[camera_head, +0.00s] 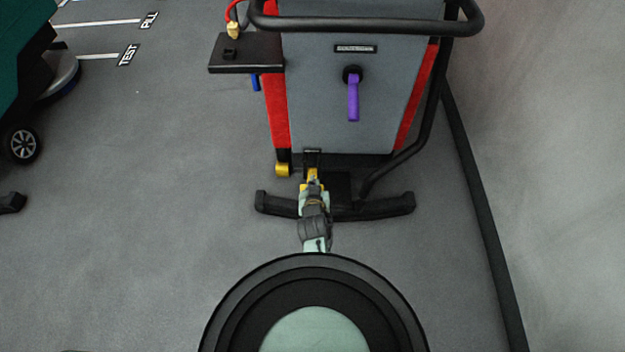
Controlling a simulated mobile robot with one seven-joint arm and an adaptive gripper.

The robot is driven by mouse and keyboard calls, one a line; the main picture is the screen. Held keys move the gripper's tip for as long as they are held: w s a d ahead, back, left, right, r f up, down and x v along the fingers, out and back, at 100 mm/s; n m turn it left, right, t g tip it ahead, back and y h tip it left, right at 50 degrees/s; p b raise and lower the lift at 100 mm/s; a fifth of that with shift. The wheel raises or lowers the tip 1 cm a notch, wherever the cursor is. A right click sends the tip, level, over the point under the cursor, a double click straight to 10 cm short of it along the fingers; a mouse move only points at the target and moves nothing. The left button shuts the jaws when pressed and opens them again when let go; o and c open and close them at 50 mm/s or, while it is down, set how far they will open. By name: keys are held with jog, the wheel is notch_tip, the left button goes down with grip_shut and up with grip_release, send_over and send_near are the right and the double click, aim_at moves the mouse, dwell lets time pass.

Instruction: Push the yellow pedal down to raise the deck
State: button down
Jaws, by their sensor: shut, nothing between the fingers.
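The grey scrubber machine (345,95) with red side strips stands upright at the top centre. A yellow pedal (312,173) shows low at its rear, below a small black bracket, just left of the machine's middle. My gripper (314,184) is shut and empty, and reaches forward and down to the pedal. It overlaps the pedal's near part and hides some of it. I cannot tell whether they touch, or how far down the pedal is.
A black foot bar (385,207) spans the floor around my gripper. A second yellow part (283,170) sits at the machine's lower left corner. A purple handle (353,97) is on its panel. A black side shelf (246,54) juts left.

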jog(key=shift+s+f, duration=0.3)
jog(key=shift+f, duration=0.15)
jog(key=shift+s+f+b, duration=0.25)
jog(key=shift+f+b, duration=0.05)
jog(key=shift+b, duration=0.15)
jog(key=shift+f, duration=0.15)
